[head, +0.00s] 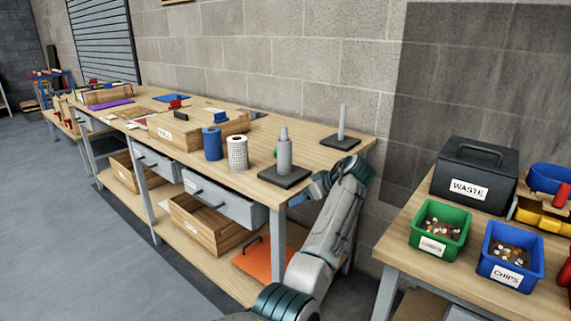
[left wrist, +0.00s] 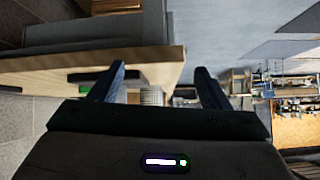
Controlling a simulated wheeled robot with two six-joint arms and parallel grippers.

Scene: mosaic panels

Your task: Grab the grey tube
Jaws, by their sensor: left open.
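A grey tube (head: 284,157) stands upright around a thinner grey post on a dark square base (head: 284,177), at the near right corner of the long wooden table, in the head view. My left gripper (head: 308,192) is just right of that base, by the table's end; its fingers are partly hidden there. In the left wrist view my left gripper (left wrist: 160,70) is open, with its two dark fingers apart and nothing held. A small pale, ribbed round thing (left wrist: 151,96) shows between the fingers; I cannot tell which object it is. My right gripper is in neither view.
A bare grey post on a dark base (head: 341,141) stands behind. A white dotted cylinder (head: 237,152) and a blue cylinder (head: 212,143) stand left of the tube. A second table at right holds a black waste box (head: 474,172), a green bin (head: 440,228) and a blue bin (head: 510,257).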

